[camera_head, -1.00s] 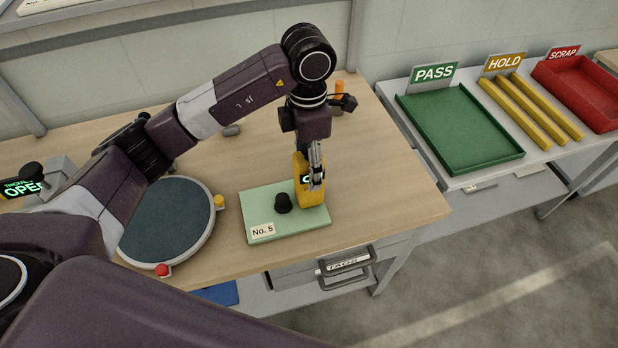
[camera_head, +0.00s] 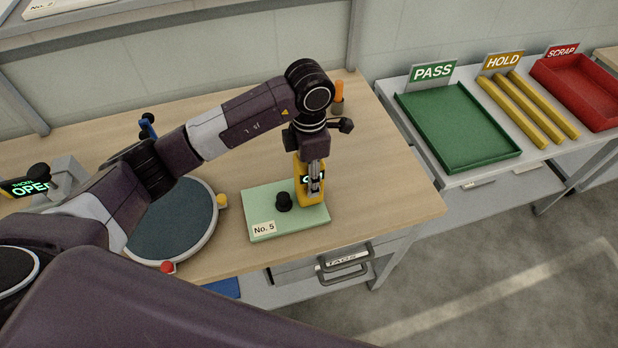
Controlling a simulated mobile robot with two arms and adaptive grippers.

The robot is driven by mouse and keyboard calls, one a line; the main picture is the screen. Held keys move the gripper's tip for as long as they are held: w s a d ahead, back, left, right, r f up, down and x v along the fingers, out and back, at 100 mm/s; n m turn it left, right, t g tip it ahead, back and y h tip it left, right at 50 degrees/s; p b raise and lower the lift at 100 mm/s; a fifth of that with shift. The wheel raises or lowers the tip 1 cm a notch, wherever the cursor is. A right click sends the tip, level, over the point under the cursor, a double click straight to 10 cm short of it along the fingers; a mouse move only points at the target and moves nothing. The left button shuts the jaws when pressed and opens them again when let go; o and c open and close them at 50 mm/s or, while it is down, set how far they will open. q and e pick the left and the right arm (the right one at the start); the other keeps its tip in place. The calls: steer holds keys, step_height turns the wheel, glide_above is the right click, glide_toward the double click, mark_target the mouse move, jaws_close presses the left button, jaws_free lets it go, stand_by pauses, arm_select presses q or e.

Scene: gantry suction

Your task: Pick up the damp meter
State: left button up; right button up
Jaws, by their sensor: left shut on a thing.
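The damp meter (camera_head: 302,196) is a yellow upright device with a small dark display, at the right end of a pale green board (camera_head: 262,223) labelled No. 5. My left gripper (camera_head: 314,184) points down over it and is shut on it. The gripper's fingers hide part of the meter's front. I cannot tell whether the meter's base still touches the board. My right gripper is not in view.
A black knob (camera_head: 284,201) stands on the board just left of the meter. A round dark turntable (camera_head: 172,222) lies further left. A green PASS tray (camera_head: 457,128), yellow HOLD bars (camera_head: 527,112) and a red SCRAP tray (camera_head: 578,92) stand right. Bare wood lies right of the board.

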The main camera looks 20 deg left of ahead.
arm_select(q)
steer(key=shift+r, duration=0.1)
jaws_close()
steer(key=shift+r, duration=0.1)
